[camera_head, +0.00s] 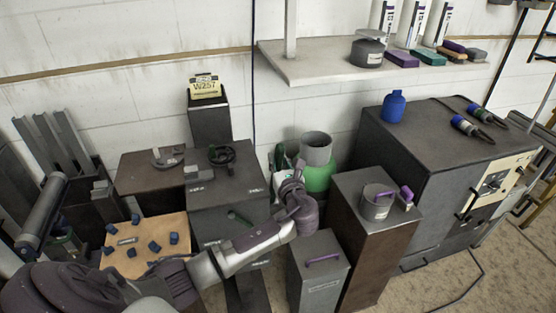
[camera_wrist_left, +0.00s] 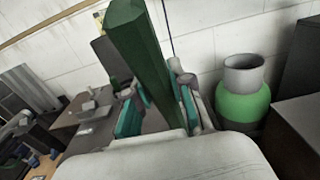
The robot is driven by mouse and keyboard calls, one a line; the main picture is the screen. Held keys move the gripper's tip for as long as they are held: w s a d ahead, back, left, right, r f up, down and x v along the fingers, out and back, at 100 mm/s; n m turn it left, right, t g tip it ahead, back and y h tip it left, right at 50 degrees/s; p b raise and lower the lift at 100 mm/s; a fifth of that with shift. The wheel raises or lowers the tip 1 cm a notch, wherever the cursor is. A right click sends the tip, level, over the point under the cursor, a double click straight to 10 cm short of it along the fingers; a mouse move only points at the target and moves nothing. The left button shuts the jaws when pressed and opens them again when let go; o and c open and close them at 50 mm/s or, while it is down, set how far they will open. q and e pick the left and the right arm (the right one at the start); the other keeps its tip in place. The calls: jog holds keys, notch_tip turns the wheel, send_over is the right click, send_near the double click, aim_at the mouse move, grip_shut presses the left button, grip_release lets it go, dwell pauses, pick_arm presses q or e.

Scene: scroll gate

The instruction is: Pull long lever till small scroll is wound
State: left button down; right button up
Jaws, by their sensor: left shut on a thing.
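My left gripper (camera_wrist_left: 160,98) is shut on a long dark green lever (camera_wrist_left: 143,62), its teal pads on either side of the shaft. The lever rises past the fingers, tilted to the left in the wrist view. In the head view my left arm reaches in from the lower left, and my left gripper (camera_head: 284,168) is beside the grey cabinet, partly hidden by the wrist. A bit of green, likely the lever (camera_head: 278,154), shows there. I cannot clearly make out the small scroll. My right gripper is not in view.
The grey cabinet (camera_head: 229,188) carries a dark handwheel (camera_head: 222,154). A green tank (camera_head: 320,177) stands behind the gripper; it also shows in the wrist view (camera_wrist_left: 243,103). A grey box with a purple handle (camera_head: 322,259) and a brown pedestal (camera_head: 362,229) stand to the right.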

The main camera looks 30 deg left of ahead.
pick_arm(q)
jog(key=shift+w+a+r+p, duration=0.15)
jog(key=shift+r+p, duration=0.15)
jog(key=w+a+g+h+p, duration=0.4)
jog(key=w+a+h+p, duration=0.1)
jog(key=w+a+p, duration=0.4)
jog(key=w+a, duration=0.2)
jog(key=a, duration=0.2)
jog(key=shift+r+g+h, duration=0.15)
jog(key=shift+g+h, duration=0.15)
jog(key=shift+a, duration=0.1)
